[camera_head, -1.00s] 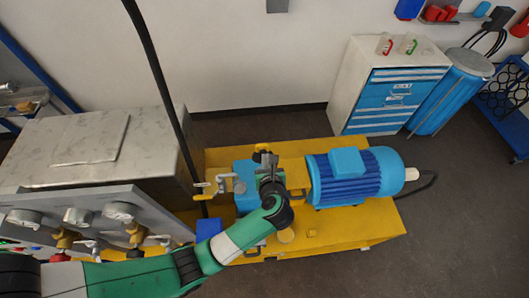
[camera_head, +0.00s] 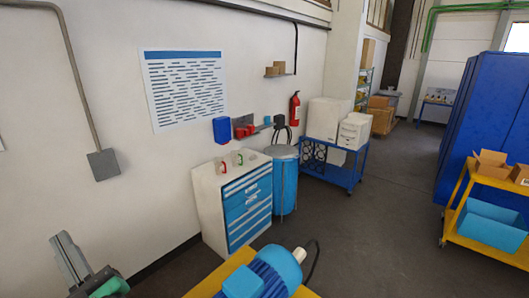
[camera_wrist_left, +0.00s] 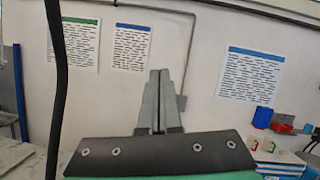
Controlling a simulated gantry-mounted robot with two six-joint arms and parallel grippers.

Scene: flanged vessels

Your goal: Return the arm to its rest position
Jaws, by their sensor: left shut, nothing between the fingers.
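My left gripper (camera_head: 66,245) shows at the lower left of the head view. Its grey fingers point up in front of the white wall, and a bit of the green arm is below them. In the left wrist view the gripper (camera_wrist_left: 159,75) has its two fingers together with nothing between them, facing the wall with posters. It is apart from all objects. My right gripper is not in view.
The blue motor (camera_head: 268,272) on its yellow base is cut off at the head view's bottom edge. A white cabinet with blue drawers (camera_head: 248,210) stands by the wall, beside a blue barrel (camera_head: 285,180). Open floor (camera_head: 380,235) lies to the right. A black cable (camera_wrist_left: 55,80) hangs at the left of the wrist view.

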